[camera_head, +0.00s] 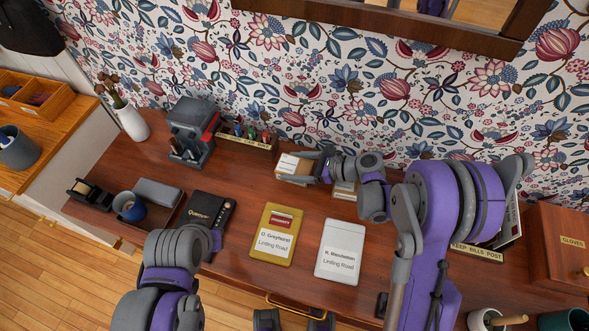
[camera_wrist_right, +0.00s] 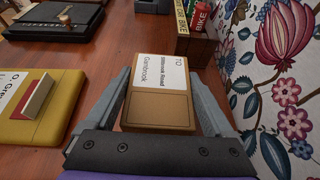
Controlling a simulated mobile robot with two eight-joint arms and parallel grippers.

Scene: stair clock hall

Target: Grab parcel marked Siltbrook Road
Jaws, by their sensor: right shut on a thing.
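A small brown parcel (camera_wrist_right: 158,108) with a white address label lies between the fingers of my right gripper (camera_wrist_right: 160,84). Its label reads "TO", a line that looks like Siltbrook Road, and Gambrook. In the head view the parcel (camera_head: 287,164) is near the back of the desk, by the wallpaper, with my right gripper (camera_head: 300,168) shut on it from the right. I cannot tell whether the parcel touches the desk. A second small parcel (camera_head: 344,190) shows just right of it, partly hidden by my right arm.
On the desk (camera_head: 230,265) lie a yellow packet for O. A GLOVES box (camera_head: 560,245) is right.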

